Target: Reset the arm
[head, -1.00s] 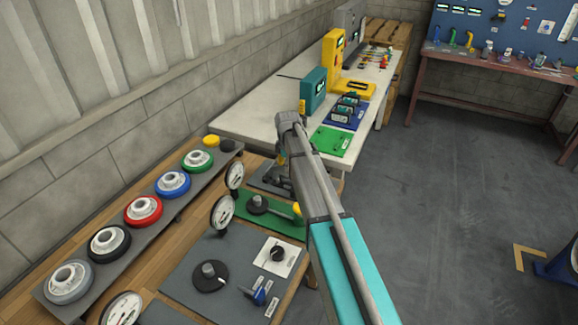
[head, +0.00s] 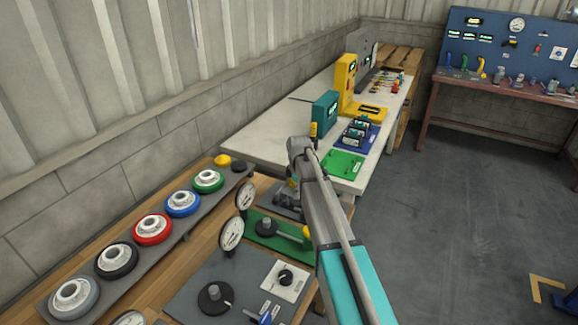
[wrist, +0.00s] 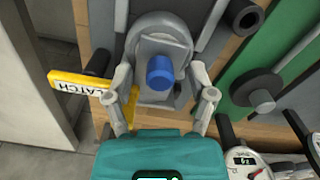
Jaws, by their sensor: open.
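My arm (head: 330,225) reaches forward over the near wooden bench in the head view, and its end hides my gripper there. In the wrist view my gripper (wrist: 162,88) is open. Its two grey fingers stand apart on either side of a grey fixture (wrist: 160,55) with a round blue knob (wrist: 159,73). A yellow tag marked LATCH (wrist: 75,84) sticks out to the left of this fixture. I cannot tell whether the fingers touch the fixture.
A green plate with a dark knob (head: 265,228) and upright dial gauges (head: 231,234) stand close to the arm. A rack of coloured wheels (head: 152,229) lies left. Behind is a white table (head: 265,140) with instruments.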

